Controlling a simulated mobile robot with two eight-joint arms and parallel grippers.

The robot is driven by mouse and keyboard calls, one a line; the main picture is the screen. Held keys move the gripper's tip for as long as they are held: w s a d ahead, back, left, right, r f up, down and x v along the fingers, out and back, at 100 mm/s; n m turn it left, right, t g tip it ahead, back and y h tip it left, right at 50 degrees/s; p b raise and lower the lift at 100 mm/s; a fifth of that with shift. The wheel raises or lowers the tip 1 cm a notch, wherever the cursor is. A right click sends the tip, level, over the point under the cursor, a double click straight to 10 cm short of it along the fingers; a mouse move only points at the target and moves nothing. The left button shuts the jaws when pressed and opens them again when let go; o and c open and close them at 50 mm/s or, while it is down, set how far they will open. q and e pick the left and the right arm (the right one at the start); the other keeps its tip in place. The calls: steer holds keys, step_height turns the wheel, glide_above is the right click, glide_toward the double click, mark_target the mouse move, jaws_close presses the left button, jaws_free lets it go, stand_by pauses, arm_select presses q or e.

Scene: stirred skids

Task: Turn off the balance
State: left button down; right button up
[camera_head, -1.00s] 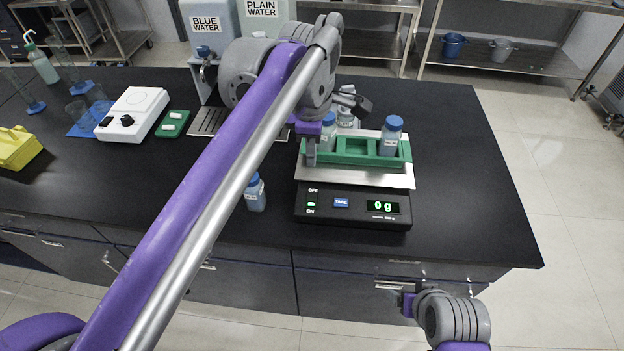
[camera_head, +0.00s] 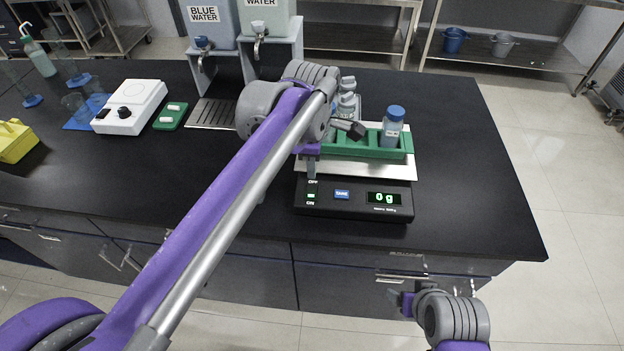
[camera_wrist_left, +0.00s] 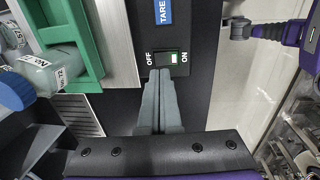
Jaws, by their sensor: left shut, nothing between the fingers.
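The black balance (camera_head: 350,212) stands near the front of the bench, its display (camera_head: 384,198) reading 0 g. Its rocker switch (camera_head: 311,197) is lit green on the ON side; the switch also shows in the left wrist view (camera_wrist_left: 166,58), ON side right. My left gripper (camera_head: 311,176) is shut and empty, pointing down by the OFF end of the switch. In the left wrist view its fingertips (camera_wrist_left: 159,73) are just below the switch; contact cannot be told. My right gripper (camera_head: 405,302) is low in front of the bench, its jaws unclear.
A green rack (camera_head: 362,151) on the steel pan (camera_head: 400,172) holds a blue-capped bottle (camera_head: 391,131). A white stirrer-like device (camera_head: 130,107), a green tray (camera_head: 170,116) and water tanks (camera_head: 215,25) stand left and behind. The bench right of the balance is clear.

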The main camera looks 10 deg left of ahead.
mark_target(312, 187)
arm_select(q)
steer(key=shift+w+f, duration=0.2)
steer(key=shift+f, duration=1.05)
steer(key=shift+w+f, duration=0.15)
steer(key=shift+f, duration=1.1)
arm_select(e)
steer(key=shift+f, duration=0.2)
